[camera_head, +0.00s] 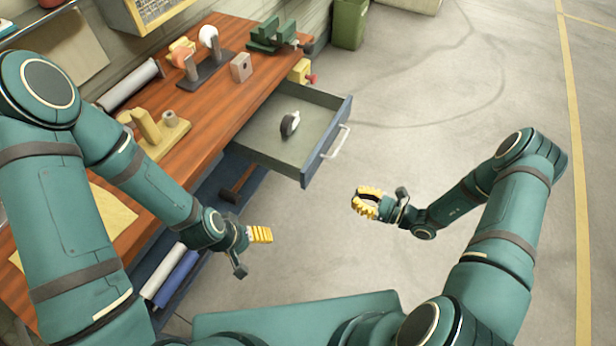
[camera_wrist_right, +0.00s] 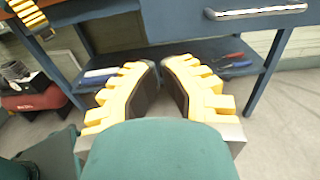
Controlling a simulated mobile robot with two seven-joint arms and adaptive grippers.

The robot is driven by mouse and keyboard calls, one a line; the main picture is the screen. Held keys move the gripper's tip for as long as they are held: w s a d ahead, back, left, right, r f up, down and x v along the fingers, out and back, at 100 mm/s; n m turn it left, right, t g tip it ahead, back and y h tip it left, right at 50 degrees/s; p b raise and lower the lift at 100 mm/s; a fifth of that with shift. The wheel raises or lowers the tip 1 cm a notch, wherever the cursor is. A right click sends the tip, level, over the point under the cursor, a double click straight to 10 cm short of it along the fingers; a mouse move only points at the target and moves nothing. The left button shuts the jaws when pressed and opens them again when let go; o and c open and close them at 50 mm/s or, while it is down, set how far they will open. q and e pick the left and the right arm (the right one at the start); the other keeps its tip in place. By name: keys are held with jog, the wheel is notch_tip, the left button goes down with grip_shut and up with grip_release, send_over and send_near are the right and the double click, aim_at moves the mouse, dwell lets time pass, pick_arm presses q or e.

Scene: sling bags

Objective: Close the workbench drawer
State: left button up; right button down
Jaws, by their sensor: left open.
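The workbench drawer (camera_head: 262,147) is pulled out from the right side of the wooden workbench (camera_head: 232,32). Its blue front (camera_head: 318,158) faces right and carries a pale bar handle (camera_head: 336,142). The handle also shows at the top of the right wrist view (camera_wrist_right: 255,13). My right gripper (camera_head: 367,201) is open and empty, below and right of the handle and apart from it. Its yellow fingers (camera_wrist_right: 160,85) have a gap between them in the right wrist view. My left gripper (camera_head: 262,234) is open and empty, low beside the bench and left of the drawer front.
A green vise (camera_head: 272,36) and several small items stand on the bench top. A lower shelf holds rolls (camera_head: 177,278). A green bin (camera_head: 350,22) stands at the back. The floor right of the drawer is clear.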

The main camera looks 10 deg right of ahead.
aim_at(310, 177)
pick_arm(q)
jog(key=shift+f, duration=0.1)
pick_arm(e)
jog(key=x, duration=1.3)
jog(key=shift+w+a+r, duration=0.15)
jog(key=shift+w+a, duration=0.05)
jog(key=shift+w, duration=0.3)
jog(key=b+x, duration=0.2)
jog(key=x, duration=0.7)
jog(key=shift+w+a+b, duration=0.3)
jog(key=b+x, duration=0.5)
jog(key=x, duration=1.1)
jog(key=shift+w, duration=0.3)
jog(key=shift+w+a+r+b, duration=0.15)
jog(key=shift+w+a+b, duration=0.15)
jog(key=shift+a+b, duration=0.15)
pick_arm(q)
notch_tip(310, 177, down, 8)
jog(key=a, duration=0.1)
jog(key=shift+w+a, duration=0.25)
pick_arm(e)
jog(key=shift+r, duration=0.15)
pick_arm(q)
jog(key=shift+f, duration=0.1)
pick_arm(e)
jog(key=shift+w+a, duration=0.1)
